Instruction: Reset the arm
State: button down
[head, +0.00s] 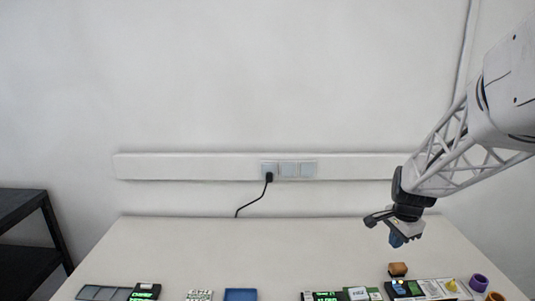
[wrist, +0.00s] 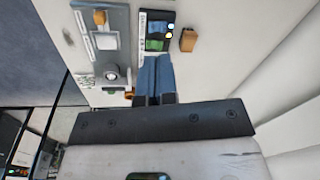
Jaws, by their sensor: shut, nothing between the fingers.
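My gripper (head: 396,241) hangs at the right side in the head view, its blue fingertips pointing down above the table (head: 290,255). In the wrist view my gripper's blue fingers (wrist: 156,62) lie side by side, shut with nothing between them. An orange-brown block (head: 397,269) stands on the table below and close to the gripper in the head view; it also shows in the wrist view (wrist: 189,40), just to the right of the fingertips.
A blue tray (head: 240,295) lies near the front middle. The table's back is clear. A wall strip (head: 200,166) holds sockets and a plugged cable.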

jog(key=s+a+r+n, duration=0.2)
jog(key=s+a+n, duration=0.2)
jog(key=s, duration=0.5)
jog(key=s+a+r+n, duration=0.3)
jog(key=s+a+n, duration=0.2)
jog(key=s, duration=0.5)
jog(key=s+a+r+n+t, duration=0.1)
jog(key=s+a+r+n, duration=0.1)
jog(key=s+a+n, duration=0.3)
jog(key=shift+s+a+r, duration=0.35)
jog(key=shift+s+a, duration=1.2)
jog(key=shift+s, duration=0.6)
